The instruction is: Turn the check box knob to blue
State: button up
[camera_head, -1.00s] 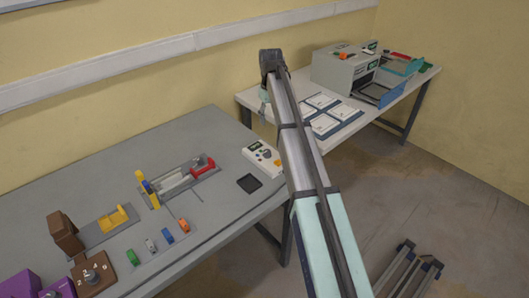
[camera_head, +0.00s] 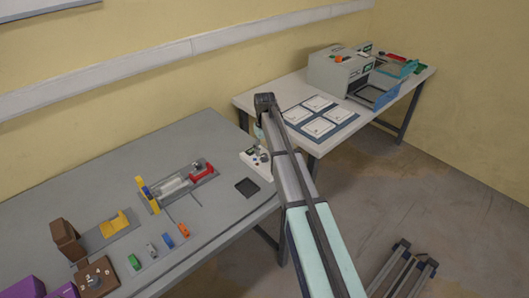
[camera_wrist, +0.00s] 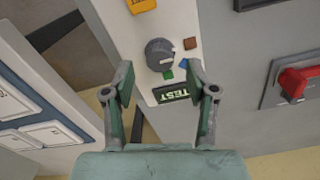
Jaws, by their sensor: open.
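The check box (camera_head: 257,162) is a pale box at the right end of the grey table in the head view, partly behind my arm. In the wrist view its panel (camera_wrist: 146,82) shows a dark grey round knob (camera_wrist: 159,54) with a pale pointer mark. My gripper (camera_wrist: 160,80) is open over the panel, fingers on either side, apart from the knob. The fingertips are hidden in the head view.
A dark square recess (camera_head: 247,187) is beside the box on the grey table (camera_head: 215,225). A fixture with a red part (camera_head: 201,170) lies to the left. The white table (camera_head: 285,91) holds a blue mat with white cards (camera_head: 318,117).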

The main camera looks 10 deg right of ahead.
aim_at(264, 155)
jog(key=shift+f+p, duration=0.3)
jog(key=shift+f, duration=1.3)
grip_shut()
jog(key=shift+m, duration=0.3)
jog(key=m+b, duration=0.1)
jog(key=m, duration=0.2)
jog(key=m+b, duration=0.1)
jog(key=m, duration=0.4)
jog(key=shift+a, duration=0.1)
